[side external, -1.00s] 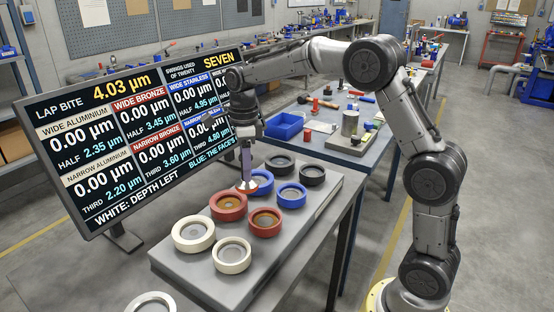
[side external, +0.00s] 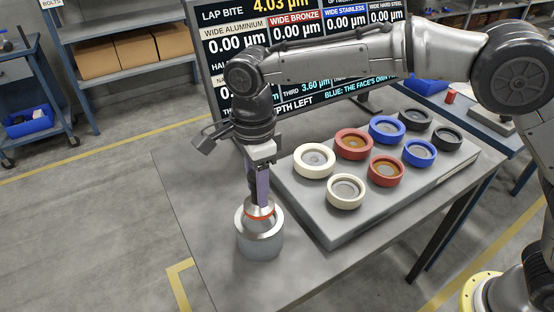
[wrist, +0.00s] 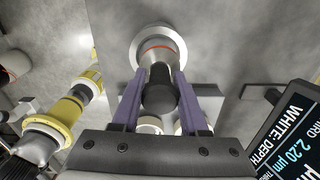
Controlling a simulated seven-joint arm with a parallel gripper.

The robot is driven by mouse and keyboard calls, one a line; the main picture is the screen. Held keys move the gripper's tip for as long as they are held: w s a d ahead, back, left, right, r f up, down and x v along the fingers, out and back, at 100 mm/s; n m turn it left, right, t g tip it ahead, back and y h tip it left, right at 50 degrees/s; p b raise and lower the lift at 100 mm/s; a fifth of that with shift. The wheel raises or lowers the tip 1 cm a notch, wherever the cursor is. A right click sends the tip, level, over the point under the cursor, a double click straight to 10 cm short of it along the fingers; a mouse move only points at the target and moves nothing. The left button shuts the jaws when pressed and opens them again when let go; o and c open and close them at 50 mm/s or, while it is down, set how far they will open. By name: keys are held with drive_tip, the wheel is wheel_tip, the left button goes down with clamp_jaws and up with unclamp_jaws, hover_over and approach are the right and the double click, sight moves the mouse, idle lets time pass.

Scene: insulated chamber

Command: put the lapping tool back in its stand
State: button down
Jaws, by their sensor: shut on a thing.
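The lapping tool has a black handle (wrist: 160,98) and a silver lower part with an orange band (side external: 262,213). The stand (side external: 260,246) is a silver cylinder on the table left of the ring block; its pale rim also shows in the wrist view (wrist: 135,62). My gripper (side external: 263,200) points down over the stand, its purple fingers shut on the tool's handle. The tool is upright, with its lower end at the stand's mouth and the rim around it. Whether it rests on the stand's floor is hidden.
A grey block (side external: 322,220) to the right carries cream, red, blue and black ring-shaped pieces. A display screen (side external: 300,60) stands behind. The table (side external: 205,215) is clear left of the stand, with its edge close by.

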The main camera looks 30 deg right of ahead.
drive_tip(key=shift+s+a, duration=0.15)
drive_tip(key=shift+a, duration=0.05)
idle(0.3)
drive_tip(key=shift+f, duration=1.55)
drive_tip(key=shift+c, duration=1.7)
unclamp_jaws()
